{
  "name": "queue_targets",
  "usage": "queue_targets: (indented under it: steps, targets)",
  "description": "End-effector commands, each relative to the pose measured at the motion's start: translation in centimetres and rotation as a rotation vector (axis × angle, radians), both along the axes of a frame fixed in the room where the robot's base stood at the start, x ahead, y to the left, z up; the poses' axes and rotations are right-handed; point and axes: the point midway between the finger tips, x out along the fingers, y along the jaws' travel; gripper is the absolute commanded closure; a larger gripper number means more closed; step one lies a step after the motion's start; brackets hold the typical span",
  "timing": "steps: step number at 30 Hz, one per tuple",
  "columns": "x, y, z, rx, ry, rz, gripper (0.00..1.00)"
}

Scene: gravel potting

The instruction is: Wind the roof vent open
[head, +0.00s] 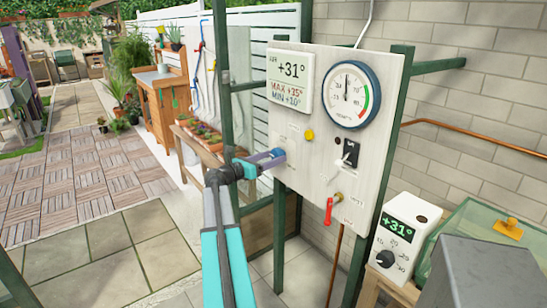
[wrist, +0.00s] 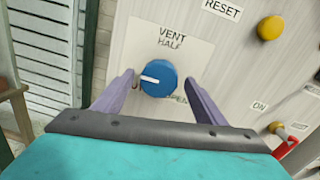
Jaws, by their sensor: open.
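The blue vent knob (wrist: 158,79) sits on a pale plate marked VENT and HALF on the panel (head: 345,65). Its white pointer line points left. A label at lower right ends in letters like OPEN, partly covered, and one at lower left is mostly hidden. My gripper (wrist: 159,82) is open, with one purple finger on each side of the knob; I cannot tell whether they touch it. In the head view my gripper (head: 268,159) reaches the panel's left part, and the fingers partly cover the knob.
On the panel are a yellow RESET button (wrist: 270,28), a black switch (head: 347,153), a red-handled valve (head: 329,209) and a round gauge (head: 351,95). A +31° display (head: 291,81) is above. A white thermostat box (head: 402,235) stands at lower right. Paving at left is open.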

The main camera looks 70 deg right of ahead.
Motion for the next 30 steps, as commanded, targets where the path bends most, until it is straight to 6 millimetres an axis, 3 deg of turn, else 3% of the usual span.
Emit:
queue_targets:
  steps: [14, 21, 30]
  targets:
    - [-0.53, -0.86, -0.03, 0.0, 0.0, 0.0, 0.35]
    - [-0.54, -0.84, -0.02, 0.0, 0.0, -0.001, 0.76]
    - [-0.57, -0.84, -0.1, -0.009, -0.015, -0.002, 0.76]
